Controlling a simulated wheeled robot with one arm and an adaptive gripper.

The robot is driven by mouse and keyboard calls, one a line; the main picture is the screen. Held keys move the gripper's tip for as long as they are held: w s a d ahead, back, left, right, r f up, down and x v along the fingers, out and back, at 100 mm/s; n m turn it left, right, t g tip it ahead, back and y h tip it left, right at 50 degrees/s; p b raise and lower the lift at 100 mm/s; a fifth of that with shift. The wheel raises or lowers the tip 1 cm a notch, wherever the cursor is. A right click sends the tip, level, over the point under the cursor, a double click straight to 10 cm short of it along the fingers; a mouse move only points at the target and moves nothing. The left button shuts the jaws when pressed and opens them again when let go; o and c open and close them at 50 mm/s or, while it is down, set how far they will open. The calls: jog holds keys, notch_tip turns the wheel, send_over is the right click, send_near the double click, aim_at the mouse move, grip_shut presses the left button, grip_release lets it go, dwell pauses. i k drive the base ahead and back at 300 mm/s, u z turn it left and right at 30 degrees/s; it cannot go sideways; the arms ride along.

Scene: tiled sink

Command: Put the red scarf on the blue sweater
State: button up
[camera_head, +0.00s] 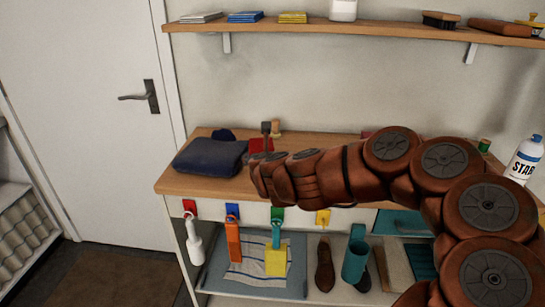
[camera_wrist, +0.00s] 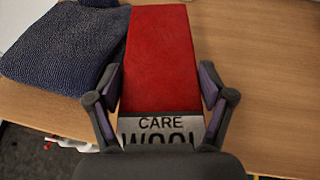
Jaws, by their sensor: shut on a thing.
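The red scarf (camera_wrist: 160,50) is a flat folded block with a grey label reading "CARE" and a partly cut-off word. My gripper (camera_wrist: 161,88) has a finger on each side of it and is shut on it. In the head view my arm hides most of the scarf (camera_head: 257,145). The blue sweater (camera_wrist: 62,50) lies folded on the wooden counter, just left of the scarf; it also shows in the head view (camera_head: 208,158). The scarf's left edge is close to the sweater; I cannot tell whether they touch, nor the scarf's height above the counter.
A small dark blue item (camera_head: 222,134) lies behind the sweater. A white bottle (camera_head: 525,158) stands at the counter's right. Coloured tags and hanging tools (camera_head: 233,240) line the front below. A wall shelf (camera_head: 350,30) runs above. In the wrist view, bare counter (camera_wrist: 265,80) lies right of the scarf.

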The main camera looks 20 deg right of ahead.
aim_at(213, 144)
jog(key=z, duration=0.5)
jog(key=k, duration=1.15)
jog(key=u, duration=0.45)
jog(key=i, duration=0.85)
jog(key=u, duration=0.65)
jog(key=i, duration=0.4)
